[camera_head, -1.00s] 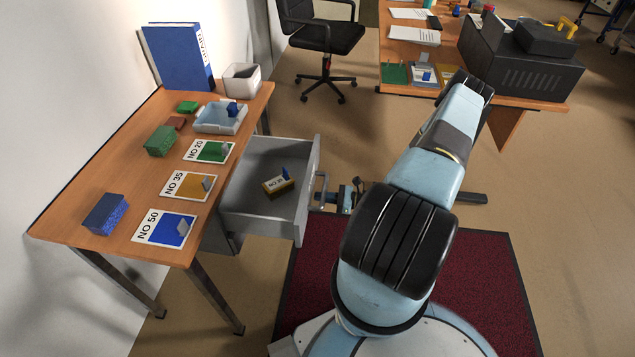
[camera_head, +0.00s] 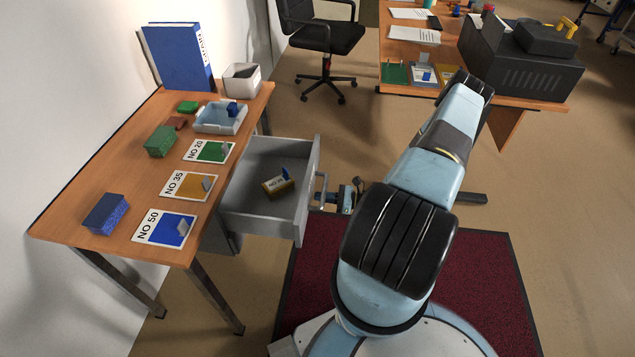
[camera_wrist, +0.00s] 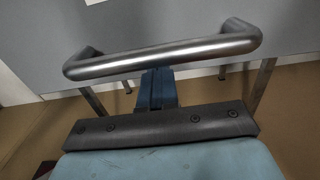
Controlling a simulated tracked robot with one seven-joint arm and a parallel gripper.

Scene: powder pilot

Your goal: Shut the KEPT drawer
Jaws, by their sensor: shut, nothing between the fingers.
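The grey drawer (camera_head: 262,226) under the left desk stands pulled out, and no KEPT label is readable on it. A yellow-brown box with a blue tab (camera_head: 279,185) lies inside. The drawer's metal bar handle (camera_head: 321,193) faces my arm and spans the wrist view (camera_wrist: 165,57). My gripper (camera_head: 343,198) is shut and empty, right beside the handle on its outer side. In the wrist view its blue fingers (camera_wrist: 157,88) reach up to the bar, which hides their tips. I cannot tell whether they touch it.
The desk (camera_head: 105,165) carries number cards, coloured blocks, a pale tray (camera_head: 222,118) and a blue binder (camera_head: 180,57). A dark red mat (camera_head: 480,280) lies under my base. Another desk and a chair (camera_head: 322,38) stand behind.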

